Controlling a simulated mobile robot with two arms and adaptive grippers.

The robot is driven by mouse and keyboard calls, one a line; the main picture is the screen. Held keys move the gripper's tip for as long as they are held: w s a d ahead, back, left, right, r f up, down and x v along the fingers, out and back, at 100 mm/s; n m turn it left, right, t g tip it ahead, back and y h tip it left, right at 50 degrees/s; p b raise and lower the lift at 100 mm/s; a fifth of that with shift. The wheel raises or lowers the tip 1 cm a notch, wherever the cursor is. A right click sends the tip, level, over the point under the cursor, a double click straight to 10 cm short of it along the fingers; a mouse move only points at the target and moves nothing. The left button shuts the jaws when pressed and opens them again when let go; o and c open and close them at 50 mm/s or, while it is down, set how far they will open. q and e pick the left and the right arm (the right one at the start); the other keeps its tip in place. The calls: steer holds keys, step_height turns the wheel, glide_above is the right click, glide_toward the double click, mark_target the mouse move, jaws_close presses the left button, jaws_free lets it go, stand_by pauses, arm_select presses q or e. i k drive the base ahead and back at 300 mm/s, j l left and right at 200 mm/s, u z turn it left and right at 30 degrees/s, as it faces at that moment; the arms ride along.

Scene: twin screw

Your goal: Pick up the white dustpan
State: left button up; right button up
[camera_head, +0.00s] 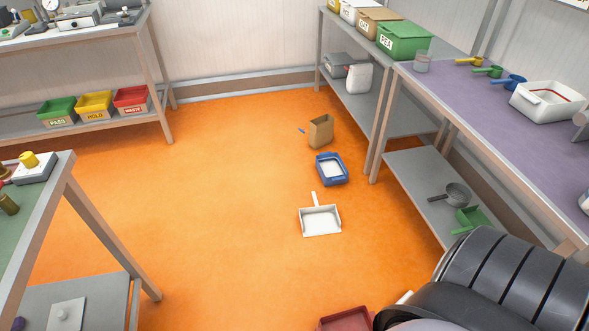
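The white dustpan (321,222) lies on the orange floor near the middle of the view. Its short handle points away, toward the back of the room, and its open pan faces the near side. Nothing touches it. Neither of my grippers is in view. A large dark ribbed shape, perhaps part of my own arm, fills the lower right corner.
A blue tub (332,169) and a brown paper bag (321,131) stand on the floor behind the dustpan. A red tray (345,320) shows at the bottom edge. Benches with shelves stand left and right. The floor left of the dustpan is clear.

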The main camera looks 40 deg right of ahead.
mark_target(318, 220)
steer(key=i+z, duration=0.35)
steer(key=i, duration=0.3)
steer(key=i+j+z, duration=0.2)
steer(key=i+z, duration=0.2)
steer(key=i, duration=0.2)
